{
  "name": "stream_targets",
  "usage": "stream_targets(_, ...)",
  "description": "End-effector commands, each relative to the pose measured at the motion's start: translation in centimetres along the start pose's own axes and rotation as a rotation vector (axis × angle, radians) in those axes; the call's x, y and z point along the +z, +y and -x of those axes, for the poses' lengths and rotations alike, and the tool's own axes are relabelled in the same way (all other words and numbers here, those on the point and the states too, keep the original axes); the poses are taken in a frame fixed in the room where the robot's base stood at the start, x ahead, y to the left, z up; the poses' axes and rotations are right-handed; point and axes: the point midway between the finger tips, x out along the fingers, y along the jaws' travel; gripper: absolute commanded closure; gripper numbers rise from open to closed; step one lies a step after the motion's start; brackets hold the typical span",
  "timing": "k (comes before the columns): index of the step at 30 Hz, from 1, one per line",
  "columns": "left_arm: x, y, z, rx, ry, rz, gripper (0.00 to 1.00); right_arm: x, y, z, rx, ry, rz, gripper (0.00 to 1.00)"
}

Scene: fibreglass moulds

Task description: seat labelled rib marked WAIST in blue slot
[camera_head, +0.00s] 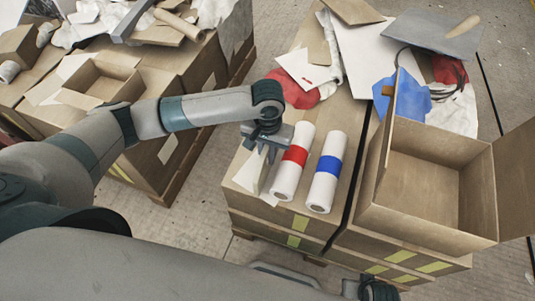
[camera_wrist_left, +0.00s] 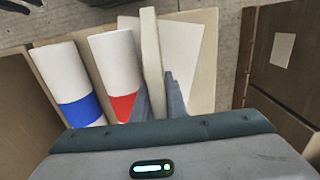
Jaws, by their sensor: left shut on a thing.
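My left gripper (camera_head: 264,147) points down over the front left of the middle cardboard stack. It is shut on a thin cream panel (camera_wrist_left: 151,60), which stands on edge between the fingers in the left wrist view. In the head view the panel (camera_head: 258,172) hangs beside the red-banded white roll (camera_head: 293,161). I cannot read any WAIST marking on it, so I cannot tell whether it is the rib. A blue-banded white roll (camera_head: 325,172) lies right of the red-banded one. I cannot make out a blue slot.
A white sheet (camera_wrist_left: 184,55) lies under the panel. An open cardboard box (camera_head: 432,185) stands on the right. Blue cloth (camera_head: 403,97), red cloth (camera_head: 292,92) and loose sheets lie behind the rolls. Another loaded stack (camera_head: 180,65) is at left, with a floor gap between.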

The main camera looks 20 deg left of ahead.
Motion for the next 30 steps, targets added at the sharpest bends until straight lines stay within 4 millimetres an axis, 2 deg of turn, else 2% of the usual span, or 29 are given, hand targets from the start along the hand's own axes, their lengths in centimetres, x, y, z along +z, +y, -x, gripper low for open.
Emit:
stream_targets(6,0.0,0.0,-0.1,0.0,0.0,0.001,1.0,0.1,0.0,-0.1,0.0,0.0,0.0,0.66)
stream_targets(7,0.0,0.0,-0.2,0.0,-0.001,0.001,0.85,0.2,0.0,-0.3,0.0,-0.001,0.0,0.66)
stream_targets(9,0.0,0.0,-0.2,0.0,-0.001,0.001,0.69,0.4,0.0,-0.5,0.0,-0.004,-0.001,0.66)
stream_targets(23,0.0,0.0,0.0,0.0,0.001,0.0,0.69,0.3,0.0,-0.6,0.0,-0.007,0.0,0.66)
stream_targets(26,-0.1,0.0,0.9,0.0,0.002,0.0,0.69,-0.3,0.0,0.2,-0.001,0.008,0.0,0.66)
stream_targets(30,-0.1,0.0,2.8,0.001,0.002,0.0,0.69,-0.3,0.0,-0.1,-0.001,0.013,0.0,0.66)
